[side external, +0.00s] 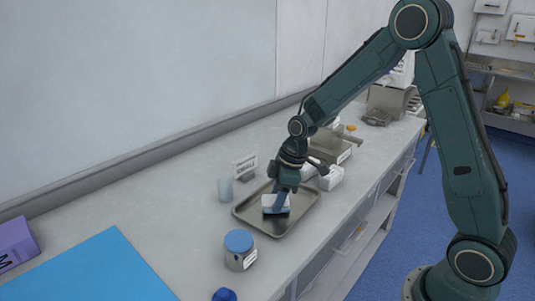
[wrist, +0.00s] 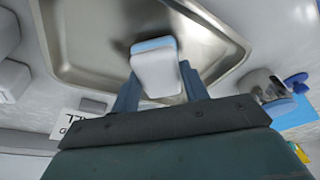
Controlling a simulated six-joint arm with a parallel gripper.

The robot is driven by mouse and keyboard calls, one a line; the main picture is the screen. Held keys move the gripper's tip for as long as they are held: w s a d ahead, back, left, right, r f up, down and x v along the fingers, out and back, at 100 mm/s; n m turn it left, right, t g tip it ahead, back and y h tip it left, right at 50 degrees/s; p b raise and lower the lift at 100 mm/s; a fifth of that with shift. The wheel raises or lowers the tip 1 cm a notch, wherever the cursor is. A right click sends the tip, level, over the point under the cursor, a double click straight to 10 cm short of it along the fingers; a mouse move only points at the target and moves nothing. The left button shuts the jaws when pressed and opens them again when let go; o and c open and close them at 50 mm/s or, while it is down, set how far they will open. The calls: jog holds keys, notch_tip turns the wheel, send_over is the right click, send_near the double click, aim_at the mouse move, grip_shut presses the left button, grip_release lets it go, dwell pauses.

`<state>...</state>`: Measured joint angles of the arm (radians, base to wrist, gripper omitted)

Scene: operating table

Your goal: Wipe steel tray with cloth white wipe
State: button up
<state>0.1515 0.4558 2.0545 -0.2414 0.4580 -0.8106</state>
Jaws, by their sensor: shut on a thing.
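The steel tray (side external: 251,222) lies on the grey counter; its metal floor and rim also show in the wrist view (wrist: 95,50). A white cloth wipe (side external: 270,200) with a blue part is in my gripper, over the tray's floor. In the wrist view the white and blue wipe (wrist: 155,72) sits between the two fingers. My gripper (side external: 276,205) points down into the tray and is shut on the wipe. Whether the wipe touches the tray floor I cannot tell for sure.
A blue-lidded jar (side external: 240,250) stands near the tray's front corner. White boxes (side external: 331,178) and a metal container (side external: 328,146) sit to the right. A blue mat (side external: 85,270) lies at left.

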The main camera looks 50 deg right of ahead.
aim_at(259, 203)
jog(key=shift+w, duration=0.55)
jog(key=shift+w, duration=0.1)
jog(key=shift+w+a+f, duration=0.15)
jog(key=shift+w, duration=1.55)
notch_tip(259, 203, up, 6)
jog(key=shift+r, duration=1.5)
jog(key=shift+s, duration=0.1)
